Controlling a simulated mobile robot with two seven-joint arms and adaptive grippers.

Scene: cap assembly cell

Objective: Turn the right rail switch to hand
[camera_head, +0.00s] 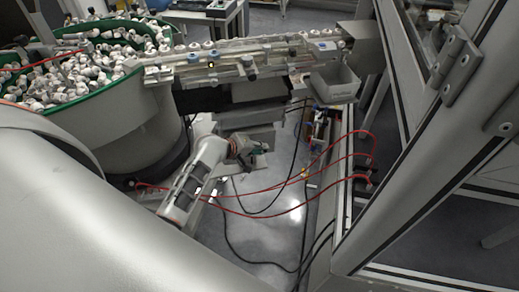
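The rail (255,56) runs across the top middle, from the green-rimmed bowl to a grey metal box. I cannot make out a rail switch or its setting. A narrow unit with small coloured parts (318,130) sits low behind the cables, too small to read. I see nothing clearly held. My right gripper is out of view.
A small grey bin (335,84) hangs at the rail's right end. Red hoses (290,187) and black cables cross the space below. A metal frame post (408,165) and door close off the right.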

